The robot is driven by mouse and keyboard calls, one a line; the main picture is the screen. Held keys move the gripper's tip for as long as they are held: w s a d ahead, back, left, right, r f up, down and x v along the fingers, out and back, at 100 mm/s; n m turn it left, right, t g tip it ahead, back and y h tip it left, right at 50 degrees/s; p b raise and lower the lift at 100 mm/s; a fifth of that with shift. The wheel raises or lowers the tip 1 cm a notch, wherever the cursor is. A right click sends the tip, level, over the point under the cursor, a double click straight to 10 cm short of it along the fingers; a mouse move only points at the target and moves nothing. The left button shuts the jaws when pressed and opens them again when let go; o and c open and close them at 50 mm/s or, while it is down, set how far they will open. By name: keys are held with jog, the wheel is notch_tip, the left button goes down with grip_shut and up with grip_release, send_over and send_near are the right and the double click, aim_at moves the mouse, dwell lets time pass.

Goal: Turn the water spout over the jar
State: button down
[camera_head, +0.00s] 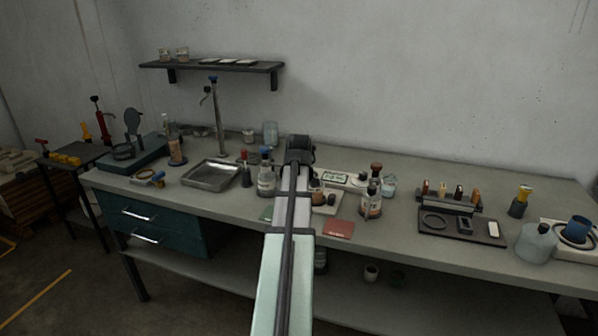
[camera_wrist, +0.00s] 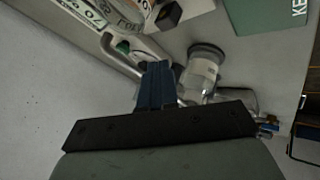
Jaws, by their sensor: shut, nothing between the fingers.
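A clear glass jar (camera_head: 270,133) stands at the back of the bench, right of the column. My gripper (camera_head: 300,150) is above the bench, right of the spout and apart from it; its fingertips are hidden in the head view. In the wrist view, the blue fingers (camera_wrist: 155,84) are together and empty. A clear glass vessel (camera_wrist: 203,70) and a grey metal tube (camera_wrist: 122,60) show beyond them; I cannot tell whether this vessel is the jar.
The metal tray (camera_head: 190,183) lies in front of the column. A wall shelf (camera_head: 212,67) hangs above the column.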

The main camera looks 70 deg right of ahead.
jog(key=s+a+f+v, duration=0.1)
jog(key=v, duration=1)
jog(key=shift+s+f, duration=0.1)
